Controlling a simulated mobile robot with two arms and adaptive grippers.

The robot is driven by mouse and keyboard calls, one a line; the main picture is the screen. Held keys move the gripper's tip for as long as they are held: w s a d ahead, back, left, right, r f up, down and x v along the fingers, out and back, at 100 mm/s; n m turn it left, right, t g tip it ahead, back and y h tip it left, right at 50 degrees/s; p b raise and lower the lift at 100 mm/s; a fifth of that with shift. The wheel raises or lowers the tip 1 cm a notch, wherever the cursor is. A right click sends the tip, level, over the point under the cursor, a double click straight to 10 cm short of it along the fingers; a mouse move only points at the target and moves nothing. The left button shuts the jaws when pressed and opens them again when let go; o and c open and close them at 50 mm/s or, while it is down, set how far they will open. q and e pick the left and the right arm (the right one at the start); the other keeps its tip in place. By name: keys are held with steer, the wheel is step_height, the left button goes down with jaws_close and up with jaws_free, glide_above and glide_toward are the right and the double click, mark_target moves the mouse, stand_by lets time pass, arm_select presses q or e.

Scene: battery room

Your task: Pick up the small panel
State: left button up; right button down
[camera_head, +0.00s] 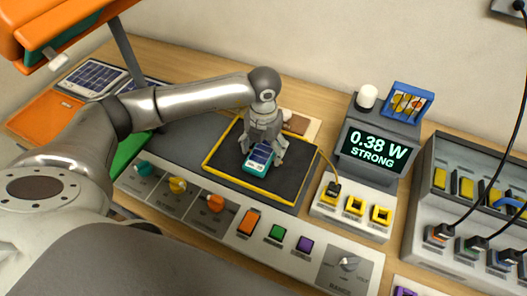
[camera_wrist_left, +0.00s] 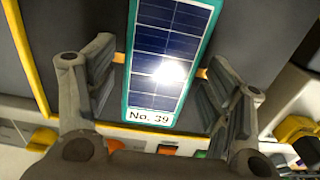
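The small panel (camera_head: 258,159) is blue with a teal frame and lies on a dark pad with a yellow border (camera_head: 291,186). In the left wrist view the panel (camera_wrist_left: 165,68) shows a bright glare spot and a white label reading "No. 39". My left gripper (camera_head: 264,153) is over the panel, pointing down. In the left wrist view its two fingers (camera_wrist_left: 162,75) stand on either side of the panel, with a visible gap to each long edge. The gripper is open and hides part of the panel in the head view. My right gripper is not in view.
A display (camera_head: 378,149) reading "0.38 W STRONG" stands right of the pad. A socket block (camera_head: 331,210) with a yellow cable is in front of it. Knobs and coloured buttons line the front console (camera_head: 222,222). Larger panels (camera_head: 92,78) lie at the far left.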

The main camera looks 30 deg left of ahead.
arm_select(q)
steer(key=c, duration=0.8)
steer(key=shift+r, duration=0.1)
steer(key=shift+w+r+b, duration=0.1)
steer(key=shift+r+b, duration=0.45)
steer(key=s+d+r+b, duration=0.1)
steer(key=s+d+r, duration=0.1)
steer(key=s+r, duration=0.2)
steer(key=s+d+r+b, duration=0.1)
steer(key=s+d+r, duration=0.2)
steer(key=r, duration=0.1)
steer(key=s+d+r+b, duration=0.2)
steer(key=s+d+r, duration=0.1)
steer(key=s, duration=0.1)
steer(key=shift+s+r, duration=0.35)
steer(key=shift+r, duration=0.05)
